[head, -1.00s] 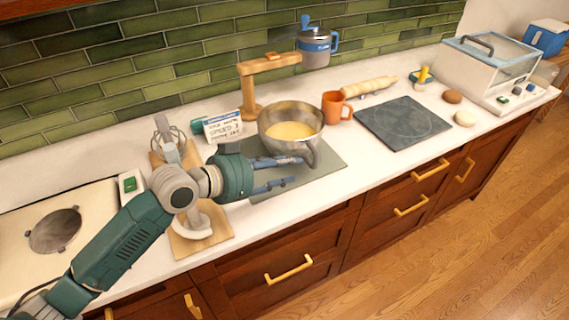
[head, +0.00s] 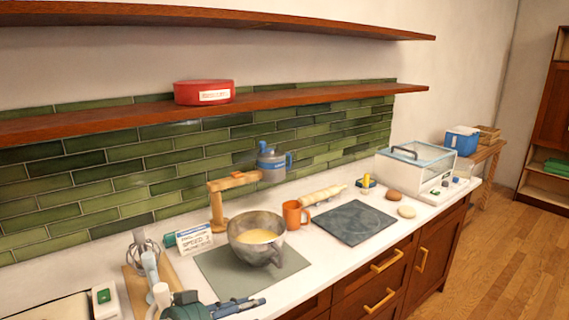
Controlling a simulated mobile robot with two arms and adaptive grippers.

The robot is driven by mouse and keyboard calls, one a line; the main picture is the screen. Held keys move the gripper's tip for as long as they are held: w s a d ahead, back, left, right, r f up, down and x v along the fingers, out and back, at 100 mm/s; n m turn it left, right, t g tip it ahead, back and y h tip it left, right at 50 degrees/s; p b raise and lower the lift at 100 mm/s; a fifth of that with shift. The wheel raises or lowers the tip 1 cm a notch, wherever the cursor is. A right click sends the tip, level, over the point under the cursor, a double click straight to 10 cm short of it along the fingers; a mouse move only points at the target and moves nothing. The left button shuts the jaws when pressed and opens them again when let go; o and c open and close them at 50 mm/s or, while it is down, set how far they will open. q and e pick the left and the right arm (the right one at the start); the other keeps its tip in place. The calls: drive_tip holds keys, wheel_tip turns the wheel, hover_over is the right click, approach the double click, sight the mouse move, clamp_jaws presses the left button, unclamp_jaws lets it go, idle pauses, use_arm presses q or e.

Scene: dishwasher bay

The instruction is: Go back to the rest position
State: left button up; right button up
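My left gripper (head: 243,305) is at the bottom edge of the head view, low in front of the grey-green mat (head: 215,280). Its two blue-grey fingers point right, are seen nearly edge-on and hold nothing that I can see. They look apart. Most of the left arm is cut off below the frame. The steel mixing bowl (head: 247,226) with yellow batter stands on the mat, behind the gripper and apart from it. My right gripper is not in view.
Wooden shelves (head: 300,97) hang above; one bears a red tin (head: 204,93).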

use_arm(q)
drive_tip(key=s+f+n+g+y, duration=0.1)
drive_tip(key=s+f+g+y, duration=0.1)
drive_tip(key=s+f, duration=0.7)
drive_tip(key=s+a+f+n+g+y, duration=0.1)
drive_tip(key=s+a+f+n+y, duration=0.1)
drive_tip(key=s+a+f, duration=0.35)
drive_tip(key=s+a+f+n+g+y, duration=0.2)
drive_tip(key=s+a+y, duration=0.1)
drive_tip(key=s, duration=0.6)
drive_tip(key=s+a+f+n+g+y, duration=0.15)
drive_tip(key=s+a+f, duration=0.25)
drive_tip(key=s, duration=0.4)
wheel_tip(320, 180, down, 24)
drive_tip(key=s+a+f+g+b, duration=0.1)
drive_tip(key=s+a+f+g, duration=0.1)
drive_tip(key=s+f, duration=1.6)
drive_tip(key=shift+s+a+f+y+b, duration=0.25)
drive_tip(key=shift+a+f+y+b, duration=0.1)
drive_tip(key=shift+f+y, duration=0.15)
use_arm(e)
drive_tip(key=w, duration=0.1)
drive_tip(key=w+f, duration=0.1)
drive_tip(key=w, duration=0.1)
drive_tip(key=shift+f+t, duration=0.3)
